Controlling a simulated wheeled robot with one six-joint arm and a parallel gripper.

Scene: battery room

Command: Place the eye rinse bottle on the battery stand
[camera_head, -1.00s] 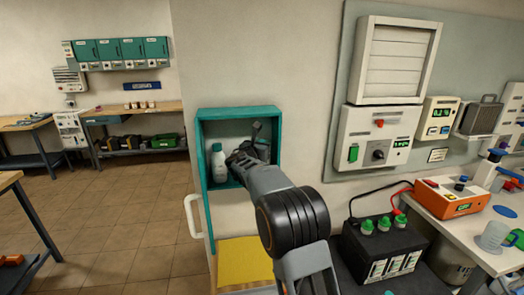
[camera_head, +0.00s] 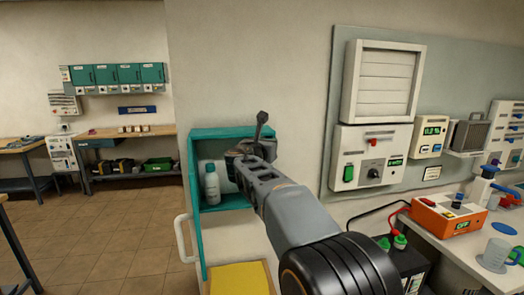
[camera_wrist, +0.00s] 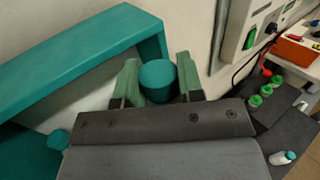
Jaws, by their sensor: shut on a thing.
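My gripper (camera_head: 250,145) is at the upper part of the teal wall cabinet's open front. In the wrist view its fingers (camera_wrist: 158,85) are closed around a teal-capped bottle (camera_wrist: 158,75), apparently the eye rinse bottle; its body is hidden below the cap. In the head view this bottle is hidden by the gripper. A similar white bottle with a teal cap (camera_head: 212,185) stands in the cabinet to the left; its cap also shows in the wrist view (camera_wrist: 58,140). The dark top beside the battery, likely the battery stand (camera_wrist: 262,135), is partly hidden by my arm.
A black battery with green caps (camera_head: 418,268) and red and black leads is at right, beside an orange charger (camera_head: 448,217). A small white bottle (camera_wrist: 283,157) is on the dark top. A yellow sheet (camera_head: 240,278) is below.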

